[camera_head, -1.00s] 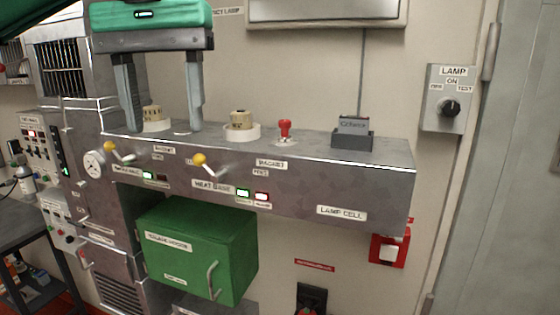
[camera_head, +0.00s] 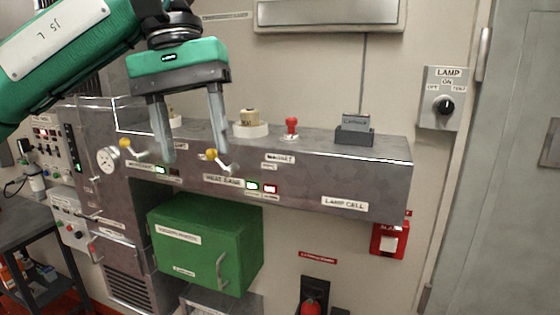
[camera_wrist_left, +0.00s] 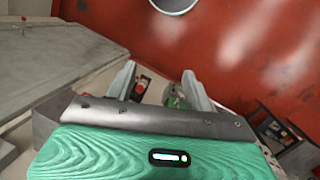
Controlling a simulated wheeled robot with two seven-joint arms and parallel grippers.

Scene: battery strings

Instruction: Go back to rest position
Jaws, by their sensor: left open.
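My left gripper (camera_head: 193,137) comes in from the upper left in the head view. Its two grey fingers are apart with nothing between them. It hangs in front of the grey metal bench (camera_head: 330,178), over its left part, and partly hides a beige knob there. In the left wrist view the open fingers (camera_wrist_left: 158,82) point toward a blurred background with a red surface (camera_wrist_left: 235,50). My right gripper is in neither view.
On the bench stand a beige knob on a white base (camera_head: 250,124), a red knob (camera_head: 292,124) and a dark holder with a card (camera_head: 355,132). Yellow-tipped levers (camera_head: 212,155) stick out in front. A green box (camera_head: 205,245) sits below. A lamp switch (camera_head: 443,100) is on the wall.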

